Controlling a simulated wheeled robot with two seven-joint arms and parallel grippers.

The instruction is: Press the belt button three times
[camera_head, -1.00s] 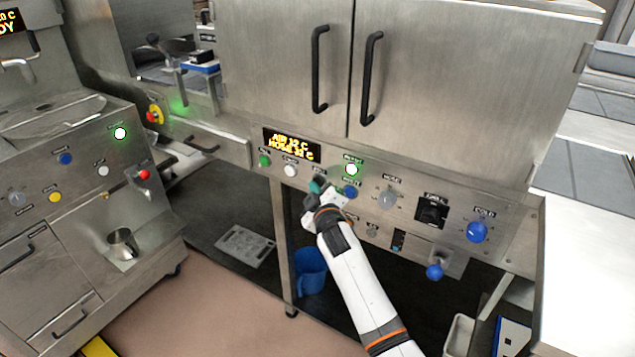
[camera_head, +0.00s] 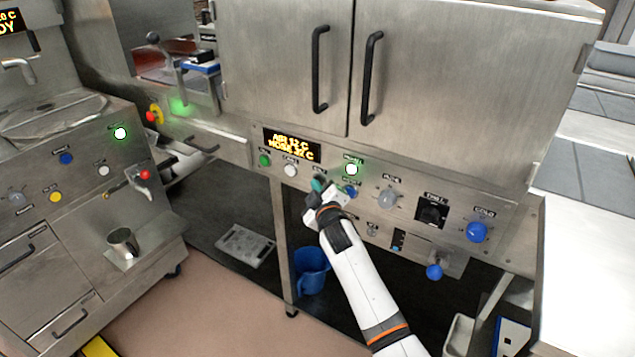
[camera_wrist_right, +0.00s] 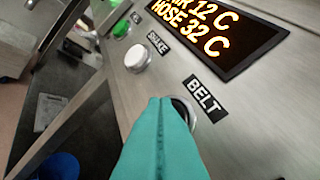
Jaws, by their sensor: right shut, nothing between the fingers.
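The belt button (camera_wrist_right: 184,106) shows in the right wrist view as a round metal rim with a dark inside, just below the BELT label (camera_wrist_right: 204,98). My right gripper (camera_wrist_right: 160,102) is shut and empty. Its teal fingertips cover most of the button in that view. I cannot tell whether they touch it. In the head view my right gripper (camera_head: 317,185) is at the panel, right of the white button, and hides the belt button. My left gripper is not in view.
The panel (camera_head: 462,208) has a green button (camera_head: 265,160), a white button (camera_head: 290,170), a lit green lamp (camera_head: 351,169), a blue button and a large blue knob (camera_head: 477,231). An amber display (camera_head: 292,145) sits above. Cabinet handles (camera_head: 371,78) stick out higher up.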

